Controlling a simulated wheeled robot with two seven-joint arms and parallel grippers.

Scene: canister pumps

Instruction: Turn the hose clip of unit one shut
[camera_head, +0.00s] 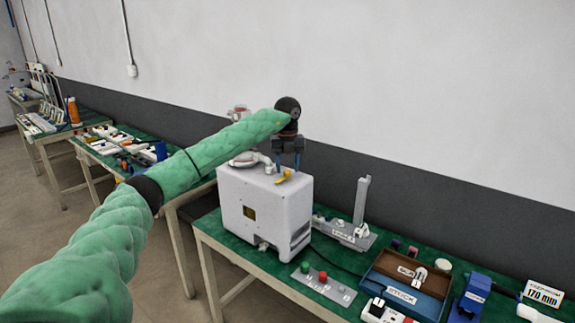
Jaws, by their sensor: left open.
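A white box-shaped canister unit (262,212) stands on the green bench top in the middle of the view. A small yellow lever (284,176), which looks like the hose clip, sits on its top near the right side. A pale hose (247,160) curves over the top behind my arm. My left gripper (288,164) points down over the unit's top, open, with its blue fingers just above or behind the yellow lever. I cannot tell whether they touch it. No unit number is readable on the box. My right gripper is not in view.
A grey plate with red and green buttons (322,280) lies in front of the unit. A grey stand with an upright post (361,205) is to its right. Brown and blue trays (400,290) and a blue block (472,295) fill the right side. The wall is close behind.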

